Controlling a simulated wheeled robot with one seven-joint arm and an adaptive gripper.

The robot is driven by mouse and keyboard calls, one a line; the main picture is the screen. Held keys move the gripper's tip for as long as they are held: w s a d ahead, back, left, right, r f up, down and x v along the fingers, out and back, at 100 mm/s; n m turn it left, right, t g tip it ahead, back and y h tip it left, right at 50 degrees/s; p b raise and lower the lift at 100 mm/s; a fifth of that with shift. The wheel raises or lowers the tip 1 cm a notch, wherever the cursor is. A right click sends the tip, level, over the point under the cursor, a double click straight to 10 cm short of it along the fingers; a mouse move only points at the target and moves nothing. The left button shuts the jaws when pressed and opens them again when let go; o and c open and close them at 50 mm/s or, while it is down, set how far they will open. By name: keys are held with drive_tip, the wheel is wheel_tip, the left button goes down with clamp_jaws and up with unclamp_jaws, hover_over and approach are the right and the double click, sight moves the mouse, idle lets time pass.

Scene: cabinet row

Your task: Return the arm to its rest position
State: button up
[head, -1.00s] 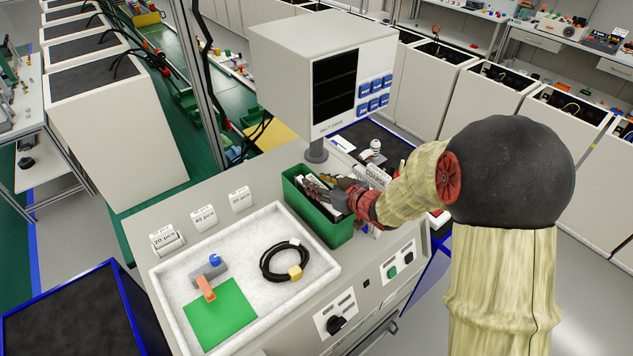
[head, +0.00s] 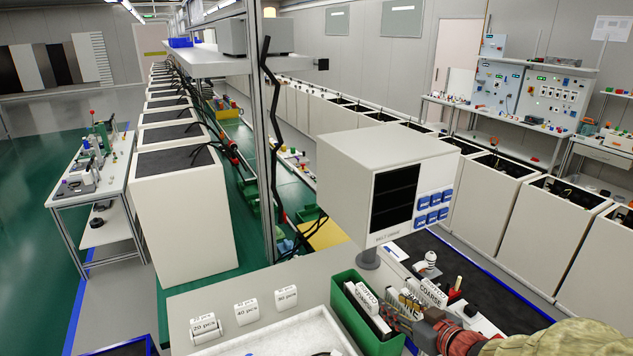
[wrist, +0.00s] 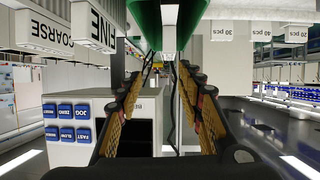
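My gripper (head: 402,318) is at the lower right of the head view, by the right side of the green bin (head: 345,303). White boxes (head: 368,298) stand in the bin. In the wrist view, which looks upside down, my gripper's two fingers (wrist: 168,70) are apart with a clear gap and nothing between them. The green bin (wrist: 160,12) shows at the top of that view, beyond the fingertips. My arm (head: 545,338) enters from the lower right corner, and most of it is out of the frame.
A display box (head: 345,185) with blue buttons stands on a short post behind the bin. White boxes marked COARSE (head: 430,292) stand right of the bin. Count-labelled blocks (head: 246,312) and a white tray (head: 290,338) are to its left.

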drive_tip(key=s+d+r+m+g+h+b, duration=0.2)
drive_tip(key=s+d+r+m+h+b, duration=0.25)
drive_tip(key=s+h, duration=0.2)
drive_tip(key=s+a+g, duration=0.1)
drive_tip(key=s+a, duration=0.2)
drive_tip(key=s, duration=0.3)
drive_tip(key=s+a+f+g+y+b, duration=0.1)
drive_tip(key=s+a+g, duration=0.1)
drive_tip(key=s, duration=0.4)
drive_tip(key=s+a+f+g+y+b, duration=0.1)
drive_tip(key=s+a, duration=0.3)
drive_tip(key=s, duration=0.3)
drive_tip(key=shift+a+g, duration=0.3)
drive_tip(key=shift+g, duration=0.1)
drive_tip(key=shift+s, duration=0.1)
